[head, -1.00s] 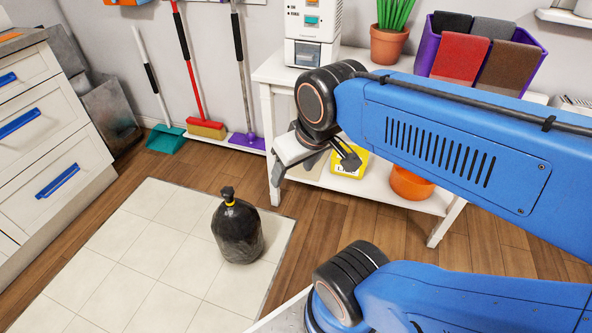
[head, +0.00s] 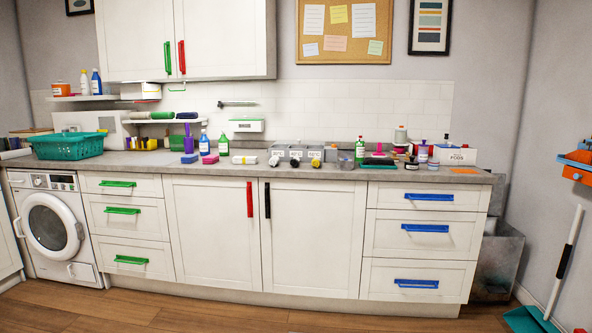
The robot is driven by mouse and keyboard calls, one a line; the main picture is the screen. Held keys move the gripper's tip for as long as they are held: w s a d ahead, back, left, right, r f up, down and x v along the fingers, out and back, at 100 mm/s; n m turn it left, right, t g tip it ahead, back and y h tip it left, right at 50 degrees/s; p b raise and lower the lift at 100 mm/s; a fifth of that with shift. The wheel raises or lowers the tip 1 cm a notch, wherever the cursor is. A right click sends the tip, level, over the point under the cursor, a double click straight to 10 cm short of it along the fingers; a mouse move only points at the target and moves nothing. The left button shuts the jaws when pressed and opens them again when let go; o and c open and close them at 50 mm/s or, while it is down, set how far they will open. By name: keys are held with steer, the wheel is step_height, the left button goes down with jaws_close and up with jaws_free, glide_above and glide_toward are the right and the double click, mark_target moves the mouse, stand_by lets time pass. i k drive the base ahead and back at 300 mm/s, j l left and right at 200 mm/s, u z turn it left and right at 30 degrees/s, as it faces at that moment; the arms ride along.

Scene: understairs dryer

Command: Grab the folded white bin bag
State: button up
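A small flat white item (head: 244,160) with a yellowish mark lies on the grey worktop (head: 120,163), left of the middle. It may be the folded white bin bag, but it is too small to tell for sure. A pink-red item (head: 210,159) and a blue item (head: 189,158) lie to its left. My gripper and arm are not in this view.
Small grey bins (head: 296,152), bottles and a teal basket (head: 75,146) crowd the worktop. Cupboards and drawers (head: 412,228) stand below, with a washing machine (head: 52,226) at left. The wooden floor (head: 200,312) in front is clear. A teal dustpan (head: 530,320) stands at right.

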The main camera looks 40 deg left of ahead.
mark_target(238, 159)
steer(key=u, duration=1.85)
steer(key=i+l, duration=0.2)
steer(key=l, duration=0.15)
steer(key=i+l, duration=0.8)
steer(key=i+u, duration=0.3)
steer(key=i, duration=0.35)
steer(key=i+u, duration=0.25)
steer(key=i, duration=0.35)
steer(key=i+u, duration=0.35)
steer(key=i, duration=0.55)
steer(key=i+j, duration=0.2)
steer(key=i, duration=0.2)
steer(key=i+j+u, duration=0.1)
steer(key=i, duration=0.35)
steer(key=i+j+z, duration=0.15)
steer(key=j+z, duration=0.15)
steer(key=i+j+z, duration=0.1)
steer(key=j+z, duration=0.25)
